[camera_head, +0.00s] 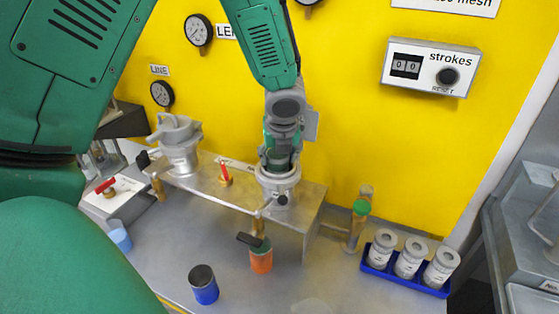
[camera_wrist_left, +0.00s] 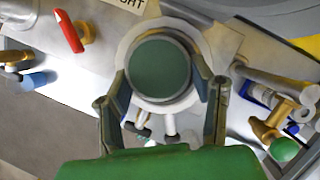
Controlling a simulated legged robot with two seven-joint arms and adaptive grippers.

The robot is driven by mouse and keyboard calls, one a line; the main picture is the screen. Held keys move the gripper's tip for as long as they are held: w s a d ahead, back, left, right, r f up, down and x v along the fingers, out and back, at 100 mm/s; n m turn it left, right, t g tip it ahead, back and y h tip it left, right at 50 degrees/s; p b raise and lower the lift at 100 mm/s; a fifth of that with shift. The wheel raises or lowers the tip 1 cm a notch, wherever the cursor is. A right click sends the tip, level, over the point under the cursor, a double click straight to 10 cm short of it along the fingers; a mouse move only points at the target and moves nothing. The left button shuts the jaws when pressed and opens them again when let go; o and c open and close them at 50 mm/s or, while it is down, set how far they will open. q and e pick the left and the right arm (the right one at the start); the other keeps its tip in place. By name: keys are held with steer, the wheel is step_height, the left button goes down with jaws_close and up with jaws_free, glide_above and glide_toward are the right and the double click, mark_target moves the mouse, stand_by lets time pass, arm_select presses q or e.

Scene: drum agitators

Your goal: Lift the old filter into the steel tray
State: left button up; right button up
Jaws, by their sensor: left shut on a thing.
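The old filter shows in the left wrist view as a round, dark green-topped cylinder (camera_wrist_left: 160,70) with a grey rim. It sits within the pale ring of the right-hand filter housing (camera_head: 278,183). My left gripper (camera_head: 281,158) is above this housing in the head view. In the left wrist view, the two fingers of my left gripper (camera_wrist_left: 163,88) are shut on opposite sides of the filter. Its lower part is hidden in the housing, so I cannot tell how far it is raised. I cannot clearly identify the steel tray. My right gripper is not in view.
A second, lidded housing (camera_head: 178,145) stands left on the metal stand. A red-handled valve (camera_head: 226,173) is between the housings. A blue rack (camera_head: 405,272) with grey canisters is at right. The yellow panel is close behind.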

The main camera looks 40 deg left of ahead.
arm_select(q)
step_height(320, 180, up, 17)
steer(key=p, duration=0.1)
steer(key=shift+d+p, duration=0.15)
steer(key=shift+p, duration=0.25)
